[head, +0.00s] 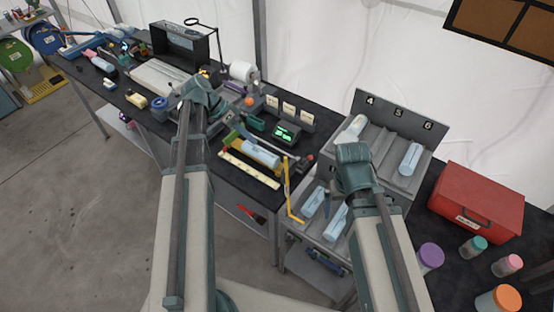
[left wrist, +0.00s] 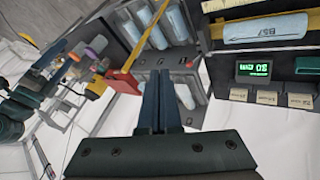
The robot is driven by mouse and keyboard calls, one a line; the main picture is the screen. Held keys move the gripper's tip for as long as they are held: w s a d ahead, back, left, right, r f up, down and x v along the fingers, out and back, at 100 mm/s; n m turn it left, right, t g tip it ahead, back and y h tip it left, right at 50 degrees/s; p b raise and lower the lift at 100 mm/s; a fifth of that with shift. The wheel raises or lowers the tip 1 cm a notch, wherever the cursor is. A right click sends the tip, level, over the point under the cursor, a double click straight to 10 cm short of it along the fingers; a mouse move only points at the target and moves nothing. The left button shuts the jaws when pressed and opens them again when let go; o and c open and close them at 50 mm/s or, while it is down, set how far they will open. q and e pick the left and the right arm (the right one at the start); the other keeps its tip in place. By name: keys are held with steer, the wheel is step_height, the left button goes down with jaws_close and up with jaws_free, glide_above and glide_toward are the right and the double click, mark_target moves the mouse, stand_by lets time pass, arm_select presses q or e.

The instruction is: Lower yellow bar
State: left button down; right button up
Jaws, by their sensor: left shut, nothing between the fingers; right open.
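The yellow bar (head: 288,188) is a thin bar with a bent lower end, at the right end of the black bench. My left gripper (head: 226,118) is over the bench, left of the bar. In the left wrist view its fingers (left wrist: 161,75) are shut and empty, apart from the bar and right of the red piece. My right gripper (head: 352,145) is open in front of the grey sloped rack; its fingers are mostly hidden.
A pale blue tube (head: 262,153) lies on the bench near a green display (head: 287,134). The grey rack (head: 385,140) holds pale tubes, and a lower tray holds more. A red box (head: 478,200) and several lidded jars stand at the right. Floor at left is clear.

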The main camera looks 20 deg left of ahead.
arm_select(q)
steer(key=s+d+f+b, duration=0.1)
steer(key=d+f+b, duration=0.6)
steer(key=d, duration=0.2)
steer(key=shift+d+f, duration=0.15)
steer(key=shift+d, duration=0.15)
stand_by(0.5)
